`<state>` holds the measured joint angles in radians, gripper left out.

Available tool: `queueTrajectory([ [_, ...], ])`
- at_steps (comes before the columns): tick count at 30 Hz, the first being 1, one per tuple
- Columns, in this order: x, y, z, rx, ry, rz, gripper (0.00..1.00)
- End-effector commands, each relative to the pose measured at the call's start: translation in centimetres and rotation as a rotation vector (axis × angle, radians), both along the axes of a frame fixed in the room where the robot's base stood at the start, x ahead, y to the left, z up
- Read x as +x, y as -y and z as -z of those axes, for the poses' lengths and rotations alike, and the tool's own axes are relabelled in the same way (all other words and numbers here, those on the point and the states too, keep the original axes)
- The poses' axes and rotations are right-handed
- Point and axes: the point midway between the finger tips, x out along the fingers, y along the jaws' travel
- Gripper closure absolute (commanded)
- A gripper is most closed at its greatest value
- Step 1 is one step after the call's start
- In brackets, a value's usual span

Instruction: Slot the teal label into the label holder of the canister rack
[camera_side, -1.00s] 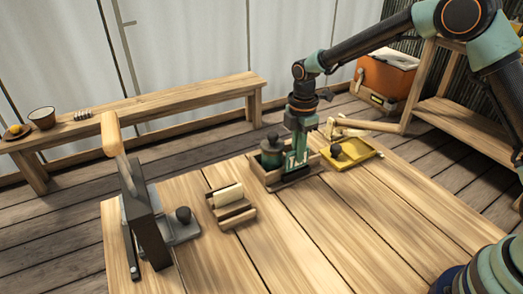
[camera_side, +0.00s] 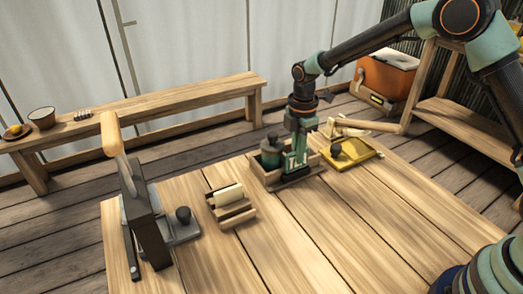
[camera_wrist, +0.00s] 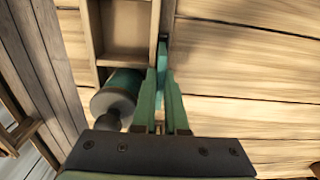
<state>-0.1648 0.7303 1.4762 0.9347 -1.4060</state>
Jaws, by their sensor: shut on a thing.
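The wooden canister rack (camera_side: 270,184) stands at the far part of the table. A dark green canister (camera_side: 271,154) sits in its left part; in the wrist view the canister (camera_wrist: 117,92) lies beside an empty compartment (camera_wrist: 126,27). My gripper (camera_side: 296,168) is over the rack's front side, pointing down. In the wrist view my gripper (camera_wrist: 162,100) is shut on the thin teal label (camera_wrist: 162,60), which is edge-on along the rack's side wall. The fingers hide much of the label and the label holder, so I cannot tell whether the label is in the holder.
A small wooden block stand with a cream piece (camera_side: 228,194) is left of the rack. A dark upright press with a wooden handle (camera_side: 146,225) stands farther left. A yellow tray (camera_side: 352,156) is close on the right. The front table boards are clear.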

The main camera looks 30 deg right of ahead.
Motion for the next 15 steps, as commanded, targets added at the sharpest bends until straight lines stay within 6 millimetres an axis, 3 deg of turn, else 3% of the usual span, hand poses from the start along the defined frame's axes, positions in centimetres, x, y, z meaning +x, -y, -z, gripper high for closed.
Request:
queueTrajectory([
  [15,-0.01,0.0,0.99,0.0,0.0,0.0,1.0],
])
